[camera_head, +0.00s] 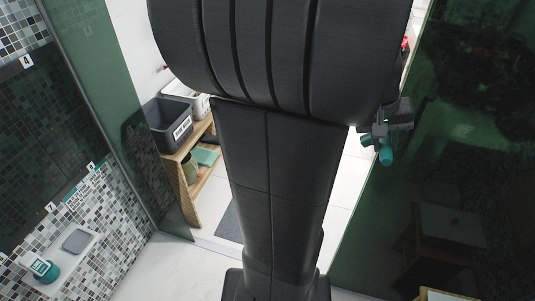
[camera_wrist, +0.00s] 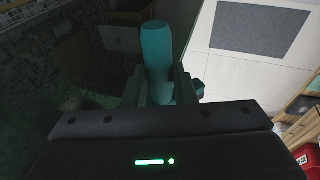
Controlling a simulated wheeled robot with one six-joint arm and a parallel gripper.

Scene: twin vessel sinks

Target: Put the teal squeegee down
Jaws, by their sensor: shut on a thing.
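The teal squeegee (camera_head: 386,154) shows in the head view as a short teal piece just below my gripper (camera_head: 383,129), right of centre in front of dark green glass. In the wrist view its thick teal handle (camera_wrist: 156,48) stands up between the two fingers of my gripper (camera_wrist: 160,88), which is shut on it. The rest of the squeegee is hidden behind my gripper and arm.
Green glass panels (camera_head: 98,75) stand left and right. A wall niche (camera_head: 62,262) at lower left holds a teal-labelled container (camera_head: 41,269). Beyond, a wooden shelf (camera_head: 190,145) carries a grey bin (camera_head: 167,125). A grey mat (camera_wrist: 262,28) lies on pale floor. My arm blocks the middle.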

